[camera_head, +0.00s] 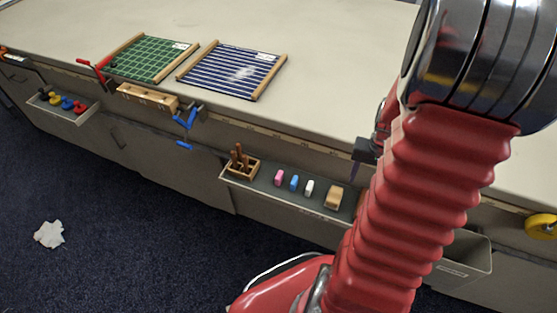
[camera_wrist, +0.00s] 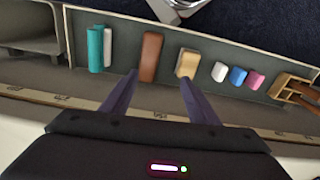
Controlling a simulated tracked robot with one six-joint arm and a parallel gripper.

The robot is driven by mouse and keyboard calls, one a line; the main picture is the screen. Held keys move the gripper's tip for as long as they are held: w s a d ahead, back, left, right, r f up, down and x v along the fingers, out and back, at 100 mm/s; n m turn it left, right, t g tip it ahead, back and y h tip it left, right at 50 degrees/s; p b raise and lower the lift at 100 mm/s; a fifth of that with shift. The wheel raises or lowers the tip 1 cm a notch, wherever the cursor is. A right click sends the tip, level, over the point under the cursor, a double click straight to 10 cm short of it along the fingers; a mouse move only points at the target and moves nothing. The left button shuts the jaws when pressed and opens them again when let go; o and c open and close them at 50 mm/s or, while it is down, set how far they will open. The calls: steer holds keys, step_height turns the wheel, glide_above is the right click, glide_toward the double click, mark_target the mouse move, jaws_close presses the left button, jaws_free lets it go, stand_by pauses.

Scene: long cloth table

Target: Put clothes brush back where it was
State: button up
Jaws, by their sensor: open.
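A brown block-shaped thing (camera_wrist: 151,56) stands in the grey tray along the table's side in the wrist view. A tan block (camera_wrist: 187,63) stands beside it and also shows in the head view (camera_head: 334,197). Either may be the clothes brush; I cannot tell which, as no bristles show clearly. My gripper (camera_wrist: 158,77) is open and empty, its two fingers pointing toward the tray, with the brown block between the fingertips in the picture. Whether they reach around it I cannot tell. In the head view my gripper (camera_head: 365,155) is partly hidden behind my arm.
The tray (camera_head: 262,181) also holds a wooden box with tools (camera_head: 241,166) and pink (camera_head: 279,177), blue (camera_head: 294,182) and white (camera_head: 309,188) blocks. Teal (camera_wrist: 95,49) and white things stand at its other end. A grey bin (camera_head: 465,268) hangs beside it. The tabletop is mostly clear.

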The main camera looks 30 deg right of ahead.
steer(key=w+a+r+n+t, duration=0.1)
steer(key=w+a+r+n, duration=0.1)
steer(key=w+a+r, duration=0.45)
steer(key=s+a+r+n+t, duration=0.2)
steer(key=a+r+n, duration=0.1)
steer(key=a+r, duration=0.5)
steer(key=s+a+r+n+t, duration=0.2)
steer(key=a+r, duration=0.7)
steer(key=a, duration=0.6)
steer(key=shift+s+n, duration=0.75)
steer(key=shift+n, duration=0.25)
steer(key=shift+a+r, duration=0.1)
